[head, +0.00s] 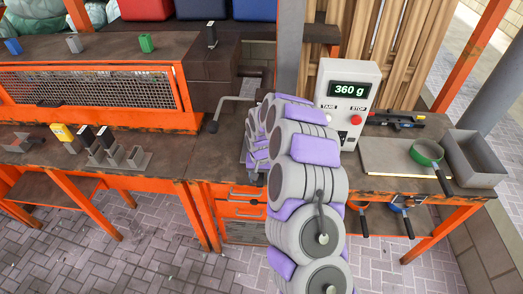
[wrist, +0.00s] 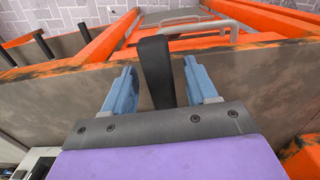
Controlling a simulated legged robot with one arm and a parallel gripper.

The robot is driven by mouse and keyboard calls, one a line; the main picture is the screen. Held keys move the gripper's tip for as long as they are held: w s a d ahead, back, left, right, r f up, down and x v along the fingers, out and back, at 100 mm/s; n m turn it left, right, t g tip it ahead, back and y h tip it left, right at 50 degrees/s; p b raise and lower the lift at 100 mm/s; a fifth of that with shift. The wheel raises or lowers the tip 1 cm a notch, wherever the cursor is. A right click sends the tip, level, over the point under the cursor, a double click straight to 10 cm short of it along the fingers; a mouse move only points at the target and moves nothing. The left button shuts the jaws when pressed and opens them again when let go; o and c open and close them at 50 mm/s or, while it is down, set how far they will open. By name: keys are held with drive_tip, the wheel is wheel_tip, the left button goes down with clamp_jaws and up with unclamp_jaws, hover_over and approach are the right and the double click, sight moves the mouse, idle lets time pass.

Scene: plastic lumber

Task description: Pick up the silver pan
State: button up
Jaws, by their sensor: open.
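I see no pan body that is clearly silver in either view. In the wrist view, a dark handle (wrist: 155,72) lies between the two blue fingers of my gripper (wrist: 160,66) and sticks out past the bench edge. Whatever it joins is hidden under my gripper, so I cannot tell whether it belongs to the silver pan. My gripper is open, with a gap visible on both sides of the handle. In the head view my arm hides most of the gripper and that stretch of bench.
A scale reading 360 g (head: 347,100) stands right of my arm. A green pan (head: 427,153) sits on a board beside a grey bin (head: 474,158). A blue pan (head: 401,206) is on the lower shelf. Orange drawers (head: 240,210) are below the bench edge.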

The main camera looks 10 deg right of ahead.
drive_tip(key=shift+d, duration=0.15)
drive_tip(key=shift+c, duration=0.6)
drive_tip(key=shift+a, duration=0.35)
drive_tip(key=c, duration=0.6)
drive_tip(key=shift+d, duration=0.2)
clamp_jaws()
